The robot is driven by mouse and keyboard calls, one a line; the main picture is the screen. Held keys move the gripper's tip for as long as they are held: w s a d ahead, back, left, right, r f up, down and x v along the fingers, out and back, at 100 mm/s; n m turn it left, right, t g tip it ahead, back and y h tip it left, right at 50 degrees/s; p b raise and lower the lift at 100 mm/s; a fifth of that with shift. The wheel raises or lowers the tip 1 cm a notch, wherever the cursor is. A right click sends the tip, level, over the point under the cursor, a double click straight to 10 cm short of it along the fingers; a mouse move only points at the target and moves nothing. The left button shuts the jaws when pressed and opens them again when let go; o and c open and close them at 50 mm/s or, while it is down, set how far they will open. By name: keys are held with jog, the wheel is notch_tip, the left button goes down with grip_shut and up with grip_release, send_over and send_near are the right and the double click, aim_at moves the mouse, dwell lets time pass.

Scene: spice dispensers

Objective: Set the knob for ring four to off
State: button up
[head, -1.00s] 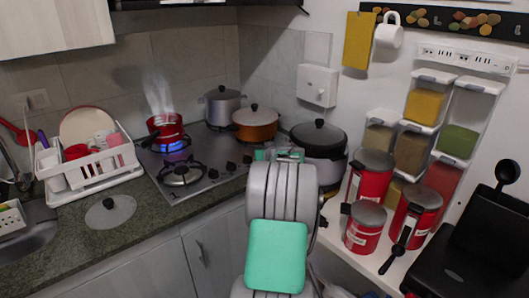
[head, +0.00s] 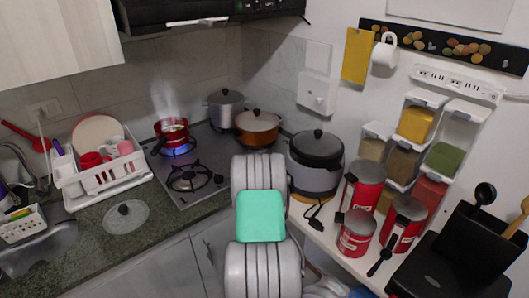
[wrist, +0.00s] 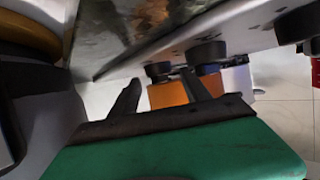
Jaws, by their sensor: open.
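The steel hob (head: 208,198) has a lit burner with a blue flame (head: 178,151) under a steaming red pot (head: 172,131). Several dark round knobs sit along its edge; one knob (head: 219,178) shows beside my arm in the head view, which hides the others. In the wrist view, three knobs show: a near one (wrist: 207,52), a farther one (wrist: 158,69) and one at the upper right (wrist: 297,24). My gripper (wrist: 161,79) is open, its fingers apart just below the two left knobs. Contact cannot be told. I cannot read ring numbers or knob settings.
An orange pot (head: 257,128) and a grey pot (head: 225,107) stand at the back. A cooker (head: 316,165) stands right of my arm, close by. Red canisters (head: 357,235) fill the right counter. A dish rack (head: 100,180) and a lid (head: 125,217) are at the left.

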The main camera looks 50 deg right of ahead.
jog(key=shift+x, duration=1.1)
jog(key=shift+r, duration=0.1)
jog(key=shift+c, duration=0.6)
grip_shut()
